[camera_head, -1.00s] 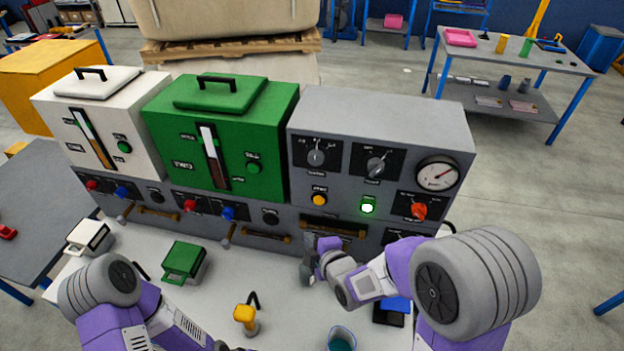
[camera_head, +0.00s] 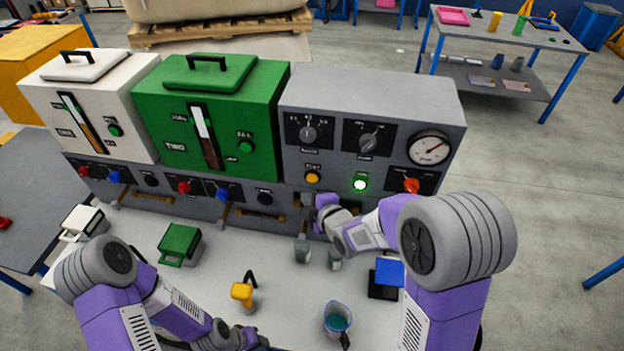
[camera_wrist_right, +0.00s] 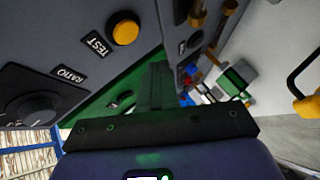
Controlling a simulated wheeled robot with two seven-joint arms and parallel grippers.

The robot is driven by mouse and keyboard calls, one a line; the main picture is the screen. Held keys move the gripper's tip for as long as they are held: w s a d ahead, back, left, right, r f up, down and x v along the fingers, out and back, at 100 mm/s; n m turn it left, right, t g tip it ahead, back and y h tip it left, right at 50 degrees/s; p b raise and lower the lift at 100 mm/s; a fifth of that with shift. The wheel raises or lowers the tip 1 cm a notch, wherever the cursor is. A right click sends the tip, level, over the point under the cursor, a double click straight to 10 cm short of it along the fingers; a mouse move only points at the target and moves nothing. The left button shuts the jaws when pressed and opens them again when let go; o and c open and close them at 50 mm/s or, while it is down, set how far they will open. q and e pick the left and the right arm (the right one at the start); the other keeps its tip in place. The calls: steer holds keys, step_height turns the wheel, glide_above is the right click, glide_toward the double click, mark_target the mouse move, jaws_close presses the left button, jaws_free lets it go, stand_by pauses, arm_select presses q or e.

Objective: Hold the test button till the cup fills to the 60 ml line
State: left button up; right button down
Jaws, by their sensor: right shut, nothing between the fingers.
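The yellow test button (camera_head: 312,178) is on the front of the grey panel (camera_head: 375,90); it also shows in the wrist view (camera_wrist_right: 124,27), by the TEST label. My right gripper (camera_head: 306,201) is just below the button in the head view. In the wrist view its dark shut fingers (camera_wrist_right: 156,72) are empty and look apart from the button.
A green lamp (camera_head: 360,184) is lit beside the button. Two small grey objects (camera_head: 302,250) stand below my right wrist. A yellow item (camera_head: 242,293), a green box (camera_head: 180,244) and a blue-black item (camera_head: 386,278) lie on the white bench.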

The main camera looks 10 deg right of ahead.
mark_target(312, 178)
steer(key=shift+w+d+b, duration=0.25)
steer(key=shift+w+d, duration=0.1)
steer(key=shift+w, duration=0.45)
steer(key=shift+w+d+b, duration=0.25)
steer(key=shift+w+d, duration=0.1)
steer(key=shift+w, duration=0.45)
steer(key=shift+w, duration=0.1)
stand_by(0.8)
steer(key=shift+w+d+b, duration=0.2)
steer(key=shift+w+b, duration=0.05)
steer(key=shift+b, duration=0.05)
steer(key=shift+w+d, duration=0.15)
steer(key=shift+w, duration=0.25)
stand_by(4.8)
